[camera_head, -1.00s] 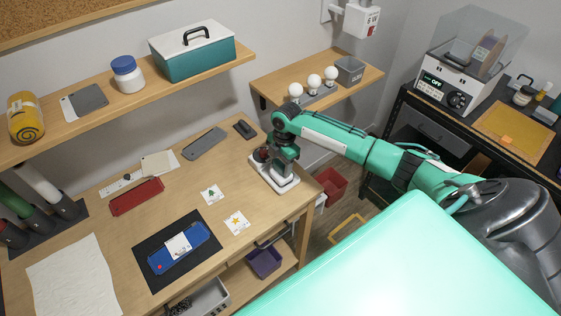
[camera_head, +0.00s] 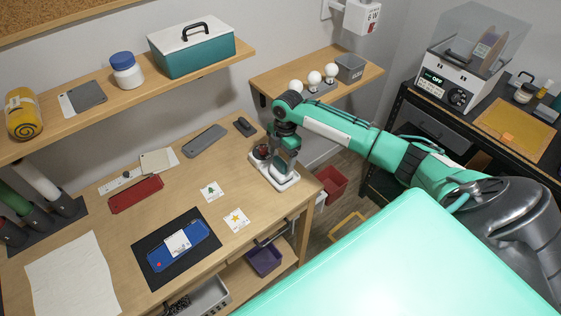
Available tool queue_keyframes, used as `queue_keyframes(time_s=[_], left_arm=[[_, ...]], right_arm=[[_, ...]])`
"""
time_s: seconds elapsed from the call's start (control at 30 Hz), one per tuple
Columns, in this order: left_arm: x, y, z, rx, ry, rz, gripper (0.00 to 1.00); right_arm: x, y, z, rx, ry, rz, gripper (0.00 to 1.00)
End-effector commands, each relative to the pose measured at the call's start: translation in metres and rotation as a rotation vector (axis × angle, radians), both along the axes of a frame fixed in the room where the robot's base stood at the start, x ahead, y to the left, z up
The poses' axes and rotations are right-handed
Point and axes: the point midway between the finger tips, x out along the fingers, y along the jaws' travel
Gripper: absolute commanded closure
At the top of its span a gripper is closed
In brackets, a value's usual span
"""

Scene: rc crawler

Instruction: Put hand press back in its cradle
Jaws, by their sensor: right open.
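A white cradle-like base (camera_head: 287,184) sits near the right end of the wooden desk. A dark, reddish rounded piece (camera_head: 262,153), which looks like the hand press, stands at the far left part of that base. Whether it is fully seated cannot be told at this size. My left gripper is not in view.
The wooden desk (camera_head: 120,232) holds a dark mat (camera_head: 150,278) with a blue case (camera_head: 158,260), two picture cards, a red case (camera_head: 136,194) and a grey case (camera_head: 205,141). A small shelf with white bulbs (camera_head: 315,78) is behind my right arm.

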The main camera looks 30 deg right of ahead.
Motion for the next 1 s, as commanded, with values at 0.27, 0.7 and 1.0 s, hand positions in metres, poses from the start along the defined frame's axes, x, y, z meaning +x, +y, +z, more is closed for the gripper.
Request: queue_keyframes(time_s=[0.27,0.7,1.0], left_arm=[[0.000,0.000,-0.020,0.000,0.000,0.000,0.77],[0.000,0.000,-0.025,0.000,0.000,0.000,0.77],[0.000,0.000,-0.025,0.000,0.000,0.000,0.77]], right_arm=[[0.002,-0.008,0.059,-0.001,-0.004,0.000,0.22],[0.001,-0.011,0.093,0.001,-0.001,-0.001,0.22],[0.001,-0.011,0.093,0.001,-0.001,-0.001,0.22]])
